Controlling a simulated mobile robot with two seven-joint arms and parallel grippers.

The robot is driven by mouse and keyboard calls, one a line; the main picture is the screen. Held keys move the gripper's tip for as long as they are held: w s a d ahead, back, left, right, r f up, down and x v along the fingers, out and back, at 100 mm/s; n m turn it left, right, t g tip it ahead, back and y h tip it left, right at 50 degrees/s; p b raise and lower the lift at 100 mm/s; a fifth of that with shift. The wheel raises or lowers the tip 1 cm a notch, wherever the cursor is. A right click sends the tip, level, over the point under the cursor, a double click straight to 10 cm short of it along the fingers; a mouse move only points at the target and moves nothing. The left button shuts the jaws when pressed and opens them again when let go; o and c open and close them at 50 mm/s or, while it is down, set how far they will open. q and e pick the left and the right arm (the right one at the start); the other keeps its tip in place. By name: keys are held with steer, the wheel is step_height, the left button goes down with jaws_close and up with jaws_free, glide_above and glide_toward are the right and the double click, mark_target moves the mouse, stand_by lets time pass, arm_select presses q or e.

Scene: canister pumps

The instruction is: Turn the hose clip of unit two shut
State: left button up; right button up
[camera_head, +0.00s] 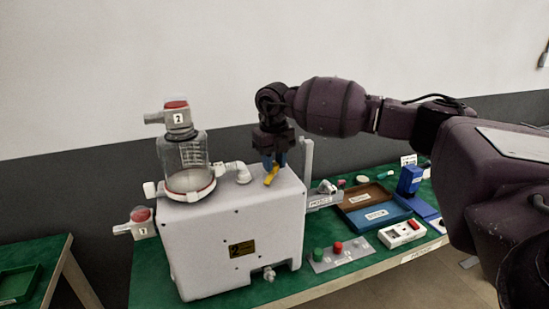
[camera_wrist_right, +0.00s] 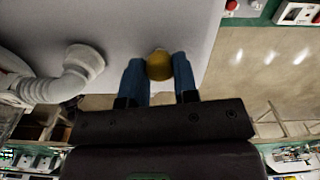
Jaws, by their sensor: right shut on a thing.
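My right gripper (camera_head: 273,160) points down from above with blue fingers. In the right wrist view the yellow clip (camera_wrist_right: 159,66) lies between the fingertips of my right gripper (camera_wrist_right: 159,75), which is shut on it. The clip's far side and base are hidden. My left gripper is not in view.
A clear canister (camera_head: 183,158) and a white elbow hose (camera_head: 237,171) stand left of the clip on the box top. To the right are a brown tray (camera_head: 365,195), a blue tray (camera_head: 374,216) and a panel with buttons (camera_head: 342,254). Another table (camera_head: 38,262) stands at left.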

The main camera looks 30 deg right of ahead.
steer(key=m+p, duration=0.1)
steer(key=m, duration=0.2)
steer(key=shift+r+m, duration=0.15)
steer(key=shift+m, duration=0.25)
steer(key=m, duration=0.3)
steer(key=shift+p, duration=0.3)
steer(key=m, duration=0.2)
steer(key=shift+m, duration=0.8)
steer(key=o, duration=0.9)
